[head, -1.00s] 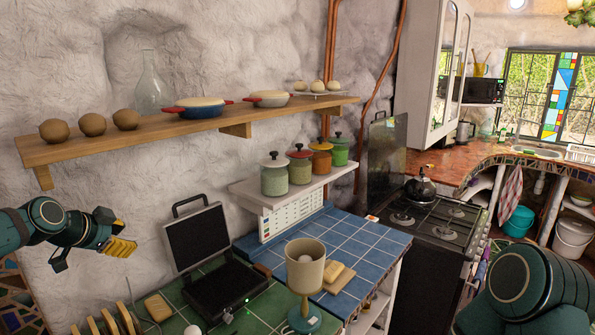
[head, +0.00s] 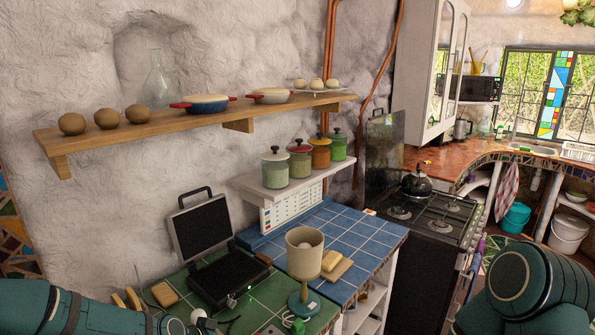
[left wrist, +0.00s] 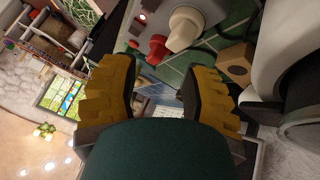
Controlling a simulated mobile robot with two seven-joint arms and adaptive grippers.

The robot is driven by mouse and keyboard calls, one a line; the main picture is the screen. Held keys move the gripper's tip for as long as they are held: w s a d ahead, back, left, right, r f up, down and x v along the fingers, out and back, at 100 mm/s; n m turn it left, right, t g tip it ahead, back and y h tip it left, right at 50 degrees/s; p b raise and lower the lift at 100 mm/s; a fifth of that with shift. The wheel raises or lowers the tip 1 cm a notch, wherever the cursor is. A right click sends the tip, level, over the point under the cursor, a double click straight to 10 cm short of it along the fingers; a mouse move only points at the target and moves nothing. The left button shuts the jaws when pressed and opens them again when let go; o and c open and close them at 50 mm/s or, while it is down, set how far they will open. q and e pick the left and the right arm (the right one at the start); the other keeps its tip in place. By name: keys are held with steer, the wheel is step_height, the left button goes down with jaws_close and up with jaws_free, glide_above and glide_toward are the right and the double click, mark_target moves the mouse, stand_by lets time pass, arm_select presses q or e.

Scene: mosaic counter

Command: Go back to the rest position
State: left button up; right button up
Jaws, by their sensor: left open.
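My left gripper (left wrist: 158,88) shows in the left wrist view with its two yellow ridged fingers spread apart and nothing between them. In the head view my left arm lies low across the bottom left corner, below the shelf and in front of the green-tiled counter. The fingers of that gripper cannot be made out there. My right arm shows at the bottom right of the head view, and its gripper is outside the picture.
A wooden shelf (head: 160,131) holds brown balls, pans and a glass bottle. A blue-tiled counter (head: 352,240) and a stove (head: 428,230) stand to the right.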

arm_select(q)
steer(key=s+d+f+n+g+y, duration=0.1)
steer(key=s+d+f+n+g, duration=0.15)
steer(key=s+f, duration=0.5)
steer(key=s+d+f+n+g+y, duration=0.1)
steer(key=s+d+f+n, duration=0.3)
steer(key=s, duration=0.7)
step_height(320, 180, down, 11)
steer(key=m+b, duration=0.1)
steer(key=b, duration=0.8)
steer(key=shift+s+d+r+b, duration=0.15)
steer(key=shift+s+b, duration=0.05)
steer(key=shift+b, duration=0.2)
steer(key=shift+m, duration=0.25)
